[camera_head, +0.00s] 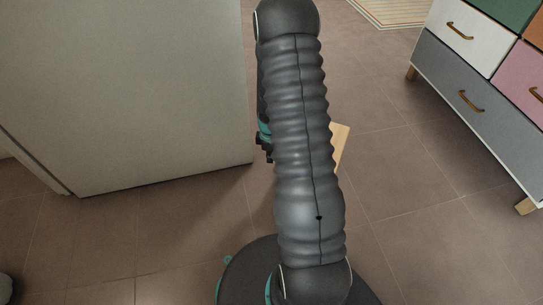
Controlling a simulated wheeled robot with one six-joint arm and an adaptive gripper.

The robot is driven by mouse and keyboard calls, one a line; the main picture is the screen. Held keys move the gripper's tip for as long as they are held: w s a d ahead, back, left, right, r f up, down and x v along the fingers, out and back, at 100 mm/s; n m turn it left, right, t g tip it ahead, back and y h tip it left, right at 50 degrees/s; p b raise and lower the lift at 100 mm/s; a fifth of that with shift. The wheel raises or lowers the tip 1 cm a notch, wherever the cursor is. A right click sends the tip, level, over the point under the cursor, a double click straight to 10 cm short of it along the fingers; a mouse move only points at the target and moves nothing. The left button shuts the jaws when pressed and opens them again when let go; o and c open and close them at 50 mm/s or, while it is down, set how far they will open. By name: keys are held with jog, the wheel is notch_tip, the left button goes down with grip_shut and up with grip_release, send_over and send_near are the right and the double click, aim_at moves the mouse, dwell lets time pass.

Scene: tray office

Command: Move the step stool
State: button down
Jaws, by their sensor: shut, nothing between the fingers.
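A small piece of pale wood (341,146) shows just right of my arm, near the floor. It may be part of the step stool, but my arm hides the rest, so I cannot tell its shape or how it stands. My ribbed grey arm rises through the middle of the view. Dark and teal parts of my wrist peek out at its left side. My gripper's fingers are hidden behind the arm, so their distance from the wood cannot be seen.
A large pale cabinet or panel (125,90) stands at the left. A drawer unit (470,95) with coloured fronts and wooden legs stands at the right. A light rug (395,10) lies at the back. Brown tiled floor (410,180) is clear between the arm and the drawers.

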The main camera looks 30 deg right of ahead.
jog(key=w+a+r+p, duration=0.1)
jog(key=w+a+r, duration=0.1)
jog(key=r, duration=0.8)
jog(key=shift+w+a, duration=0.25)
jog(key=shift+a, duration=0.35)
